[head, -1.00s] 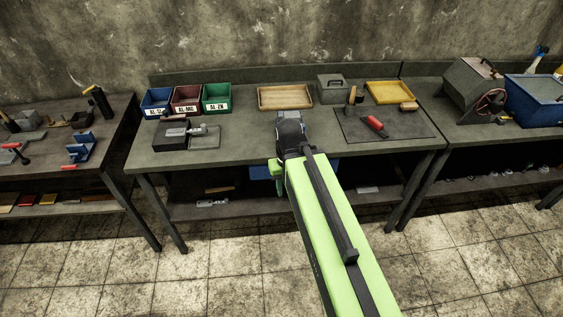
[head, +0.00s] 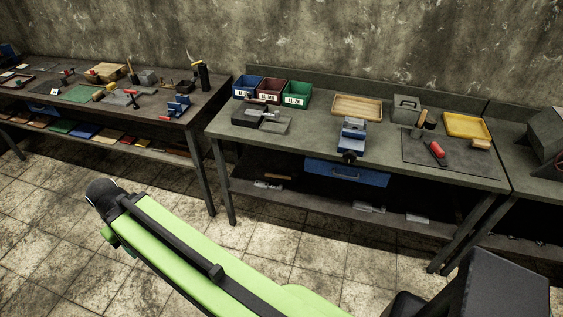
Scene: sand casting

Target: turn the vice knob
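A blue and grey vice (head: 353,132) stands at the front edge of the middle workbench. Its dark round knob (head: 348,157) faces the front and hangs at the bench edge. A second blue vice-like fixture (head: 178,107) with a red part beside it is on the left bench. My green arm reaches out over the floor to the lower left, well apart from the vice. The far end of the arm is a dark rounded joint. No gripper fingers show, so I cannot see whether they are open or shut.
The middle workbench (head: 220,124) carries blue, maroon and green bins, a wooden tray (head: 357,108), a yellow tray (head: 467,125) and a dark mat with tools. A blue drawer (head: 346,174) sits below the vice. Tiled floor in front of the benches is clear.

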